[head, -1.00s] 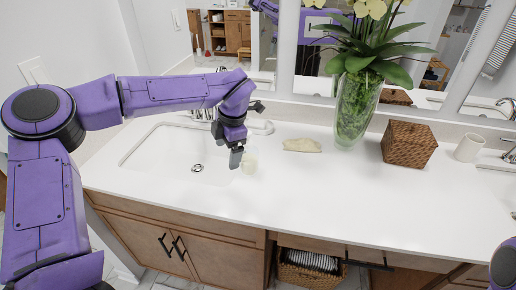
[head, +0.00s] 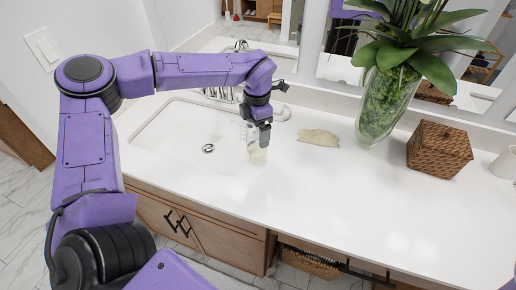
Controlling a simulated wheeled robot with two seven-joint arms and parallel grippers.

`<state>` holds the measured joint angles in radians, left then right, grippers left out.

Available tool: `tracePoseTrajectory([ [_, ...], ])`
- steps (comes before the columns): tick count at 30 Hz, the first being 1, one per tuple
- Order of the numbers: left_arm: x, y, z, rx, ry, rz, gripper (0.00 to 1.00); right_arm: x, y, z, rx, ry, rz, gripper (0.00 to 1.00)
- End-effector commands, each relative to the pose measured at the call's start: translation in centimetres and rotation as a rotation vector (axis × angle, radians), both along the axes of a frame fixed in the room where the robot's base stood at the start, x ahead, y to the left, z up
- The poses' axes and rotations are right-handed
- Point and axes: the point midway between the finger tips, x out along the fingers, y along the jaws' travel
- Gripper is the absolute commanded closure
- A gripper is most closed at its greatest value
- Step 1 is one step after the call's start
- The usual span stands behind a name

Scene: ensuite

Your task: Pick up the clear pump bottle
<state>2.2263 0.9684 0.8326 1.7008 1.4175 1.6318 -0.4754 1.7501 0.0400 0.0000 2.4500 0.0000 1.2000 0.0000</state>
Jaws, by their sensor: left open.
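The clear pump bottle (head: 257,156) stands on the white counter just right of the sink basin. It is pale and see-through, and its upper part is largely hidden by my left gripper. My left gripper (head: 262,140) points down over the bottle with its dark fingers at the bottle's upper part. It is open; whether the fingers touch the bottle cannot be told. My right gripper is not in view.
The sink (head: 190,135) lies left of the bottle. A pale cloth-like piece (head: 318,138), a glass vase (head: 385,105) with a plant and a wicker box (head: 438,149) stand to the right. The counter (head: 330,205) in front is clear.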

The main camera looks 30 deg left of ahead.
Motion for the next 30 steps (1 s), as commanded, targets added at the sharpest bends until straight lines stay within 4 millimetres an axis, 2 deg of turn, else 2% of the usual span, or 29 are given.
tracePoseTrajectory([
  [4, 0.0, -0.1, -1.6, -0.001, 0.001, -0.001, 0.12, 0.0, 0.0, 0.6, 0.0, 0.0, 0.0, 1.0],
  [10, 0.1, -0.1, -1.8, 0.0, -0.002, -0.002, 0.12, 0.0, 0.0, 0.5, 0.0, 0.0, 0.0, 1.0],
  [11, 0.1, -0.1, -1.8, 0.0, -0.002, -0.002, 0.19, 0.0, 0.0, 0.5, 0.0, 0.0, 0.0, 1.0],
  [18, 0.1, -0.2, -1.9, 0.0, -0.001, -0.003, 0.97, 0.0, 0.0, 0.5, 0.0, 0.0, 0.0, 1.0],
  [19, 0.1, -0.2, -1.9, 0.0, 0.0, -0.003, 1.0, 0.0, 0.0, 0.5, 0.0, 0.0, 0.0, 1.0],
  [30, -0.2, -0.2, -2.3, 0.0, 0.01, -0.004, 1.0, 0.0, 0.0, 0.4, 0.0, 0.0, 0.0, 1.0],
])
